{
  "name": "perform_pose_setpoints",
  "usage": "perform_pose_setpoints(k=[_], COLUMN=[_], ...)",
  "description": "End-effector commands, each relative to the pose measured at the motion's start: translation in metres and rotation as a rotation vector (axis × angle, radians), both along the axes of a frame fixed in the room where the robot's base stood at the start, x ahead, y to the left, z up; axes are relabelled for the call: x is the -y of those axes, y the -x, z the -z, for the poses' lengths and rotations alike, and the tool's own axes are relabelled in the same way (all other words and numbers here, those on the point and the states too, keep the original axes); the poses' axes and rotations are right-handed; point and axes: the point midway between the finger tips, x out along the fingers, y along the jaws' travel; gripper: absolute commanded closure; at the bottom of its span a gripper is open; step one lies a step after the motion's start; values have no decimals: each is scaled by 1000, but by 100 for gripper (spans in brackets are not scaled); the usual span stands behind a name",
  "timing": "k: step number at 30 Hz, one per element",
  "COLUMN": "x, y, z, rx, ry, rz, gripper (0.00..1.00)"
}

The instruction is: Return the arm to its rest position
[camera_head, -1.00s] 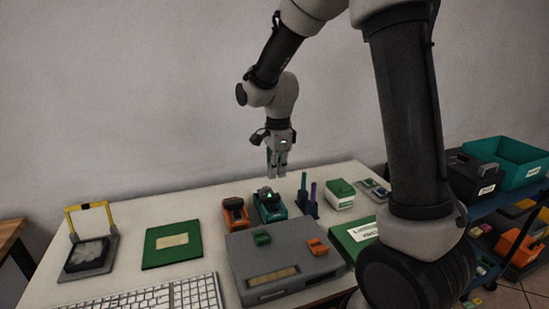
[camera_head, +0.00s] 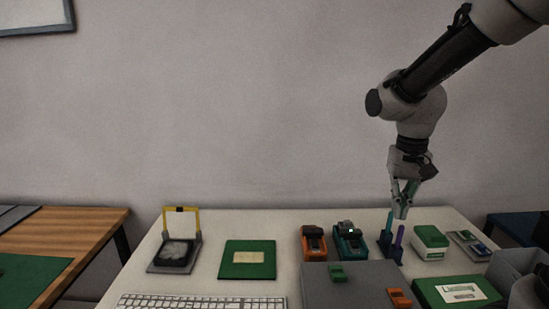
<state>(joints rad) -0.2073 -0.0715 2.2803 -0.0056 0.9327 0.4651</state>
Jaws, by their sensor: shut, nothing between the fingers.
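My gripper (camera_head: 401,212) hangs pointing down at the end of my arm, above the right part of the white table (camera_head: 215,225). Its fingers are shut with nothing between them. From this view the fingertips overlap the teal and purple upright sticks (camera_head: 390,238); I cannot tell the exact gap. My arm comes in from the upper right corner. An orange device (camera_head: 314,243) and a teal device (camera_head: 349,241) stand side by side to the left of the gripper.
A grey box (camera_head: 345,292) with green and orange pieces is at the front. A green-and-white box (camera_head: 430,243) stands right of the sticks. A green board (camera_head: 247,260), a yellow-framed stand (camera_head: 178,245) and a keyboard (camera_head: 200,301) lie left. A wooden table (camera_head: 80,228) is at far left.

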Motion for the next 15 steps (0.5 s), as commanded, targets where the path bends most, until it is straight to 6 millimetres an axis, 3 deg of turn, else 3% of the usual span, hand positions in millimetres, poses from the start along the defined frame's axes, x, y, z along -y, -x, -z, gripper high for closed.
perform_pose_setpoints(k=[3,7,12,15], x=[25,45,60,65], y=[52,98,134,141], z=[-25,-41,-56,-66], rx=[70,160,283,340], ry=[-5,7,24,34], rz=[-230,-346,-296,-272], gripper=[100,100,100,100])
